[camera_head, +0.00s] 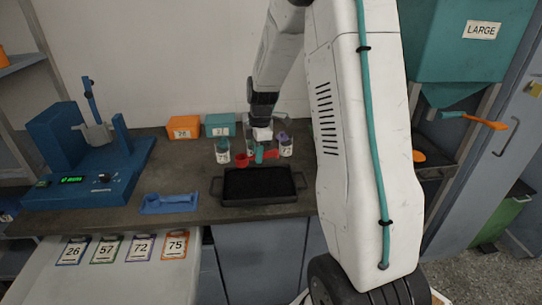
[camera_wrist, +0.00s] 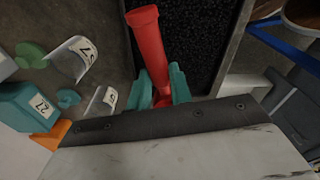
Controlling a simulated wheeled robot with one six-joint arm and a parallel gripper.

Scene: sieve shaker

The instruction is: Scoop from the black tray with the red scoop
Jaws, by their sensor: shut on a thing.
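My gripper (camera_head: 260,154), with teal fingers, is shut on the red scoop (camera_head: 242,160), just beyond the back edge of the black tray (camera_head: 258,202) in the head view. The scoop's cup points left there. The scoop's height above the bench is hard to tell. The fingers hide part of the scoop.
Labelled clear containers (camera_head: 222,151) (camera_head: 286,147) stand beside my gripper. An orange bin (camera_head: 184,128) and a teal bin (camera_head: 220,125) stand behind. A blue machine (camera_head: 85,150) fills the bench's left end. Bench between is clear.

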